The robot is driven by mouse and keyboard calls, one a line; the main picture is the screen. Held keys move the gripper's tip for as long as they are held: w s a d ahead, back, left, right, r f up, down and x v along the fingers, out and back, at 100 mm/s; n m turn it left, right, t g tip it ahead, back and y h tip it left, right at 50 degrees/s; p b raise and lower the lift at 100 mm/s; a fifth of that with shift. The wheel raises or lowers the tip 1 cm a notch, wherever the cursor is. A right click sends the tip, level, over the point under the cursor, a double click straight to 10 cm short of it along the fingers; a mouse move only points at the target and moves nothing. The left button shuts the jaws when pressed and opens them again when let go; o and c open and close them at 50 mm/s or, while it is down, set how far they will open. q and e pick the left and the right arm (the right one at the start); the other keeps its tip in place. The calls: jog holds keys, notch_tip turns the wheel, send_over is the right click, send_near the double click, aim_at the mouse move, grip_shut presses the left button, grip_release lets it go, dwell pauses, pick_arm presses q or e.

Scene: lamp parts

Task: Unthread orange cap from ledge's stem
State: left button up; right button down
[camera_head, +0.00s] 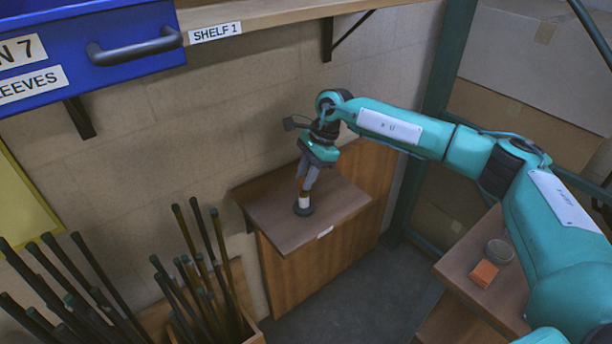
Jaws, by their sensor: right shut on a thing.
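The brown wooden ledge (262,208) stands against the back wall near the middle. A short upright stem (304,202), pale with a dark round foot, stands on it. The orange cap (302,186) shows as a small orange patch at the top of the stem, mostly hidden by the fingers. My right gripper (304,184) reaches down from above and is shut on the cap. How far the cap sits on the stem is too small to tell. My left gripper is not in view.
A blue bin (85,60) sits on the shelf (270,18) above left. Several dark rods (200,285) stand in a wooden box at lower left. A side table (458,268) at right holds an orange block (483,273) and a round grey item (499,250).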

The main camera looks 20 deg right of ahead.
jog(key=shift+w+n+b, duration=0.1)
jog(key=shift+n+b, duration=0.2)
jog(key=shift+b, duration=0.1)
jog(key=shift+n+g+b, duration=0.6)
jog(key=shift+n+b, duration=0.45)
jog(key=shift+n, duration=0.35)
jog(key=shift+w+a+n+g+h+b, duration=0.1)
jog(key=shift+n+g+h+b, duration=0.4)
jog(key=shift+n+b, duration=0.7)
jog(key=shift+r+n, duration=0.2)
jog(key=shift+n, duration=0.4)
